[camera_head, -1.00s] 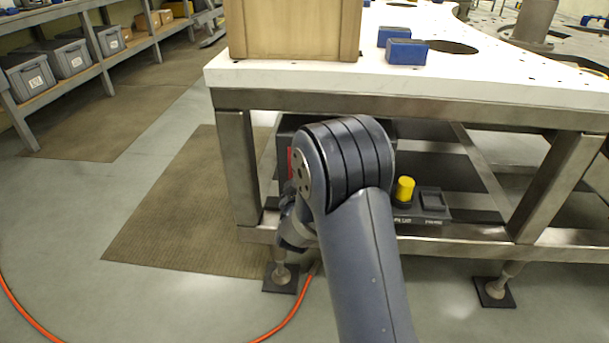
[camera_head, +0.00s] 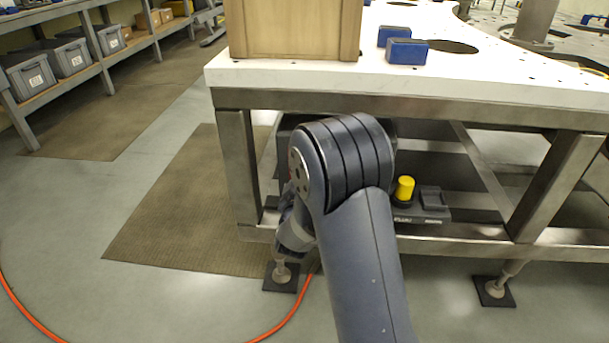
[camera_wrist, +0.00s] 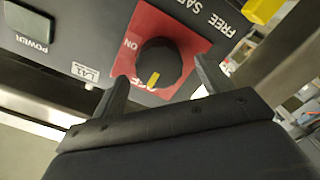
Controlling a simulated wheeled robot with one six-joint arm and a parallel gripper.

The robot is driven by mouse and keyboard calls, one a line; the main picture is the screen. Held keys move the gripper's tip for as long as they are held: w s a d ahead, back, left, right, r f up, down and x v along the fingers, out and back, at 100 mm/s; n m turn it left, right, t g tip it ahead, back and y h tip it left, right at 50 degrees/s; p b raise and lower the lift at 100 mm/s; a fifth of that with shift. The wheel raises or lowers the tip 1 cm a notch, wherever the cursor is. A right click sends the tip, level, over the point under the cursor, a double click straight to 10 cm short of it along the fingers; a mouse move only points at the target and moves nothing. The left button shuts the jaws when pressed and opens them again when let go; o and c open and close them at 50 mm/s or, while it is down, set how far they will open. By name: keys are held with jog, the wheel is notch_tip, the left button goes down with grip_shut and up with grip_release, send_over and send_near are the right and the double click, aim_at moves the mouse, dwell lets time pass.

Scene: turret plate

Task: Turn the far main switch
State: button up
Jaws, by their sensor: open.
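A black round knob (camera_wrist: 160,64) with a yellow pointer mark sits on a red plate (camera_wrist: 188,42) on a dark panel in the wrist view. The word ON is printed on the red plate beside the knob; another word is partly hidden. My gripper (camera_wrist: 160,86) is open, with one finger to the left of the knob and one to the right. The knob lies between or just beyond the fingertips; I cannot tell whether they touch it. In the head view my arm hides the knob and the gripper.
The panel also has a black POWER part (camera_wrist: 28,28) and a yellow part (camera_wrist: 262,10). In the head view a yellow cylinder (camera_head: 404,188) stands on the shelf under the white table (camera_head: 480,82). Steel legs (camera_head: 238,165) frame the shelf. An orange hose (camera_head: 285,325) lies on the floor.

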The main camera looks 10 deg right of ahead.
jog(key=p+v, duration=0.1)
jog(key=v, duration=0.8)
jog(key=shift+s, duration=0.2)
jog(key=shift+w, duration=0.15)
jog(key=b+x, duration=0.1)
jog(key=x, duration=0.9)
jog(key=shift+w+b, duration=0.35)
jog(key=shift+d, duration=0.15)
